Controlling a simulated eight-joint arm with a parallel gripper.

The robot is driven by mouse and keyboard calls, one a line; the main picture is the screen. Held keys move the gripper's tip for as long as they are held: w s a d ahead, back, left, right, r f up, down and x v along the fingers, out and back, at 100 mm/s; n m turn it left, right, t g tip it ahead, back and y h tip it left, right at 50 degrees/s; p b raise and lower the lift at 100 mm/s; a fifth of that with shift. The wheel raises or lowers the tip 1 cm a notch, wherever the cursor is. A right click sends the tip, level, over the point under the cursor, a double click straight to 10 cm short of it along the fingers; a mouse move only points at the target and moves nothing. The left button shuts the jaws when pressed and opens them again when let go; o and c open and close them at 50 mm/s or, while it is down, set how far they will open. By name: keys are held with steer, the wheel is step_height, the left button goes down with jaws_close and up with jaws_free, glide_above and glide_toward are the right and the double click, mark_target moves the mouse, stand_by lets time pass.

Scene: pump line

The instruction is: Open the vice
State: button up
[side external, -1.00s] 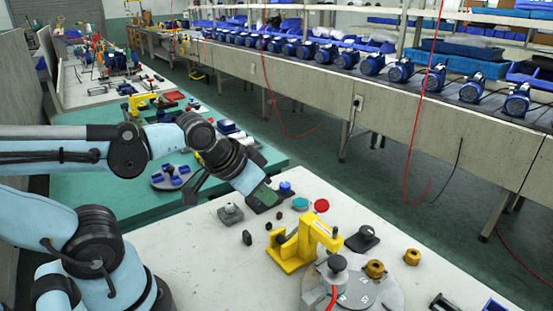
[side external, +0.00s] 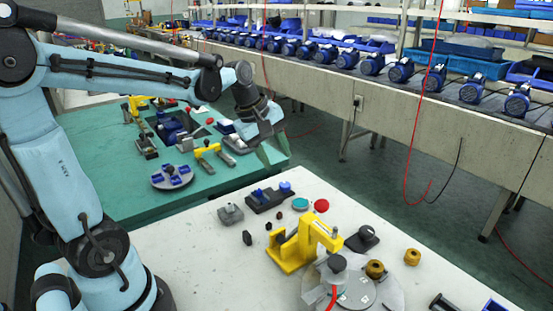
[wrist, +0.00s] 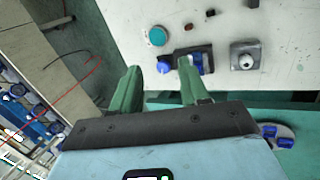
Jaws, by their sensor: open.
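A low dark fixture with blue parts, which appears to be the vice (side external: 262,199), lies near the far edge of the white table. In the wrist view its dark body and blue pieces (wrist: 196,61) show just beyond the right fingertip, partly hidden by it. How far apart its jaws stand is too small to tell. My gripper (side external: 276,156) is above and beyond the vice in the side view, with its green fingers pointing down. In the wrist view my gripper (wrist: 158,70) has its fingers apart and nothing between them.
A grey block with a knob (side external: 230,213), a teal disc (side external: 300,204) and a red disc (side external: 321,206) are close to the vice. A yellow C-shaped frame (side external: 290,255) stands nearer. A green table (side external: 120,200) lies behind, with a gap before the conveyor bench (side external: 420,125).

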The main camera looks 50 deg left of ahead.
mark_target(285, 184)
steer(key=w+a+f+n+h, duration=0.1)
steer(key=w+a+f+n, duration=0.1)
steer(key=a+n, duration=0.35)
steer(key=w+a+f+n+h, duration=0.1)
steer(key=w+a+f+n, duration=0.15)
steer(key=a+n, duration=0.3)
steer(key=shift+n+g, duration=0.4)
steer(key=shift+g, duration=0.1)
steer(key=x, duration=0.7)
steer(key=d+x, duration=0.1)
steer(key=x, duration=0.3)
steer(key=shift+w, duration=0.2)
steer(key=c, duration=0.7)
steer(key=shift+c, duration=0.2)
